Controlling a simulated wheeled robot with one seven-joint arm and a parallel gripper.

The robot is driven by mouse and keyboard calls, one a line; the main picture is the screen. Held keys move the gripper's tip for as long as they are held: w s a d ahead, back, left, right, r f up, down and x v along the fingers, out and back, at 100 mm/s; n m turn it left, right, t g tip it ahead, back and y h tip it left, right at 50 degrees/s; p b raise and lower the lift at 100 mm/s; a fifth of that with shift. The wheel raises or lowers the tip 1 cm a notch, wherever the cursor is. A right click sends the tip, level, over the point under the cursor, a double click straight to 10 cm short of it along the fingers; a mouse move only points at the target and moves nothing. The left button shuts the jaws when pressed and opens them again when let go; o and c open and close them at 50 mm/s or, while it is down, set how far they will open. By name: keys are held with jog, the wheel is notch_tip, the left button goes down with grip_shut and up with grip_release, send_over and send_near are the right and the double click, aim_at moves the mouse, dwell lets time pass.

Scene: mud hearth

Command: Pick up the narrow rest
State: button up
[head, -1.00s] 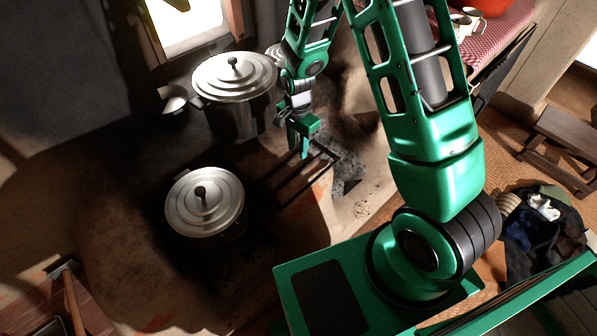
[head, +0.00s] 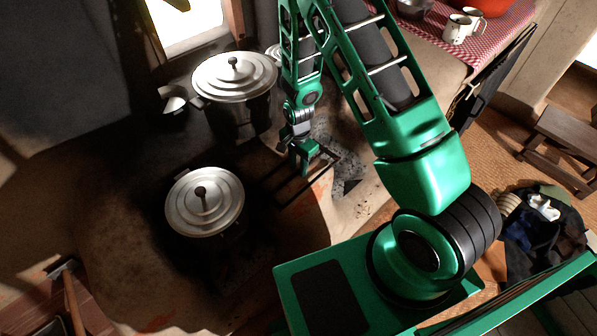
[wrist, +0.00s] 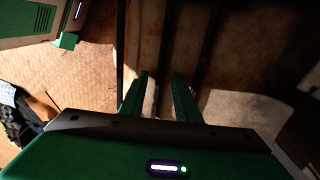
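The narrow rest, a rack of thin dark parallel bars (head: 293,194), lies on the mud hearth to the right of the front pot. Its bars also run up the wrist view (wrist: 206,48). My gripper (head: 303,171) is over the rest, low down and pointing at it. In the wrist view its two green fingers (wrist: 161,80) are apart, with a dark bar seen along the gap between them. I cannot tell whether the fingers touch it. My gripper hides part of the rest in the head view.
A lidded metal pot (head: 204,202) stands close left of the rest. A larger lidded pot (head: 234,78) stands behind, with a small cup (head: 173,99) beside it. A table with a checked cloth (head: 478,33) and mugs is at the upper right. A stool (head: 560,143) stands on the right.

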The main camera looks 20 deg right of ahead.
jog(key=shift+f, duration=0.15)
grip_shut()
dwell(1.4)
